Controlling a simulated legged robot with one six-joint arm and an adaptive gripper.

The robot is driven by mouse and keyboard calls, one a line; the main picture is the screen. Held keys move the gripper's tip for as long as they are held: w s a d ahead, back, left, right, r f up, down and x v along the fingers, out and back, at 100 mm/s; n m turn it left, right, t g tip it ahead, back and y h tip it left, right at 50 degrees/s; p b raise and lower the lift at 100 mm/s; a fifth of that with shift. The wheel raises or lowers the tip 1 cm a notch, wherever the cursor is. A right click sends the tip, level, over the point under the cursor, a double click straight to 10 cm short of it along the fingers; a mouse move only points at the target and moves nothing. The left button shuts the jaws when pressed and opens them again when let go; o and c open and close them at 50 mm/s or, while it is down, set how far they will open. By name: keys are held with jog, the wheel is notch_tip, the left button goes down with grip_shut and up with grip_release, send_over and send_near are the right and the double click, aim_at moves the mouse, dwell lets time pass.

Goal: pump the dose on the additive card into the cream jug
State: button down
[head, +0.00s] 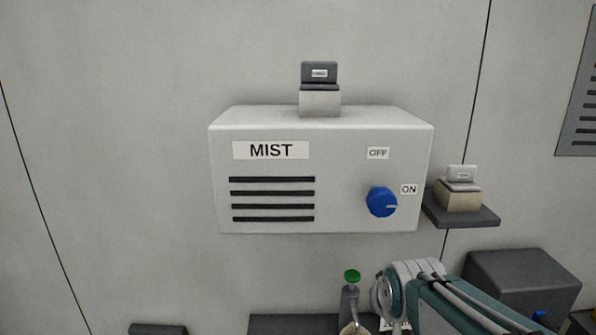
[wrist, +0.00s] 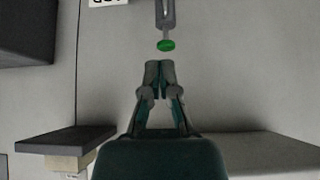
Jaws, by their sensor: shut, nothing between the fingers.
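A pump with a green top (head: 352,276) and a grey neck stands at the bottom of the head view, just left of my arm. In the wrist view, which looks upside down, the green top (wrist: 166,45) lies just beyond my fingertips, with a small gap in the picture. My gripper (wrist: 159,66) is shut and empty. A white card (head: 395,325) with dark print is partly hidden by my arm; a card edge (wrist: 109,2) also shows in the wrist view. Its full text cannot be read. I cannot make out the cream jug for sure.
A white MIST box (head: 270,190) hangs on the wall, its blue knob (head: 381,202) pointing towards ON. A small block with a label (head: 320,101) sits on top. A dark shelf (head: 462,216) holds another block. A dark box (head: 520,280) stands at lower right.

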jog(key=s+g, duration=0.2)
jog(key=s, duration=1.4)
jog(key=shift+s+f, duration=0.3)
jog(key=shift+s, duration=0.05)
dwell(0.3)
